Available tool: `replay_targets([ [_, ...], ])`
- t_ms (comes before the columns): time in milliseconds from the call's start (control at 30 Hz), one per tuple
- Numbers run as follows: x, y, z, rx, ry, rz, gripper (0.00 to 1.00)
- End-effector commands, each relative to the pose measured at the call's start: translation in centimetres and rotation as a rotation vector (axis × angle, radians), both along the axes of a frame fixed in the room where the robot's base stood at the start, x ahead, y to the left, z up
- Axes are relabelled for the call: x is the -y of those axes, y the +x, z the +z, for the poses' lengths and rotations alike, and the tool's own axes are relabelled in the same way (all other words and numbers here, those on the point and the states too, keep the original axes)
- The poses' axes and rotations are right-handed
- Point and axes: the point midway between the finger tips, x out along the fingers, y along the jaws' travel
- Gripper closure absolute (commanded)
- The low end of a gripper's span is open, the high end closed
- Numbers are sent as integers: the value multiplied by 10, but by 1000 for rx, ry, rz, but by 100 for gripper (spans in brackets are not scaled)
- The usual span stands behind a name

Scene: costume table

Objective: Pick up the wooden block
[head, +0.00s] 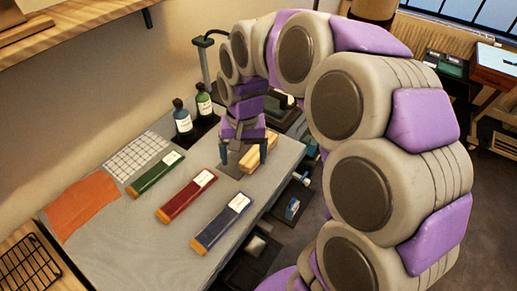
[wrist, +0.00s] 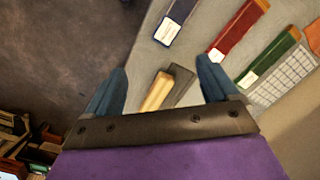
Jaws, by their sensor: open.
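The wooden block (head: 260,152) is pale, long and narrow. It lies near the table's right edge in the head view, partly hidden by my gripper (head: 243,157). In the wrist view the block (wrist: 157,92) shows between the two blue fingers of my gripper (wrist: 162,66), nearer the left finger, with its near end close to the gripper's dark plate. My gripper is open and points down above the block. I see no finger touching the block, but its exact height is hard to tell.
A dark flat pad (head: 231,170) lies beside the block. Green (head: 156,174), red (head: 187,196) and blue (head: 222,222) labelled bars lie to the left on the grey table (head: 165,240). Two dark bottles (head: 182,120) and a lamp (head: 205,62) stand behind. The table edge is close on the right.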

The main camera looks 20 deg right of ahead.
Motion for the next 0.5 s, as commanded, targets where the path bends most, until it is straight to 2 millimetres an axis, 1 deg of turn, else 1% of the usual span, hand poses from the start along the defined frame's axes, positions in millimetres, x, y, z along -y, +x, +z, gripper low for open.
replay_targets([
  [33,5,14,2,2,3,-30,13],
  [200,18,58,-2,12,5,-141,13],
  [300,25,83,-7,17,0,-214,13],
  [367,29,97,-11,17,-5,-257,13],
  [500,47,128,-22,23,-21,-367,13],
])
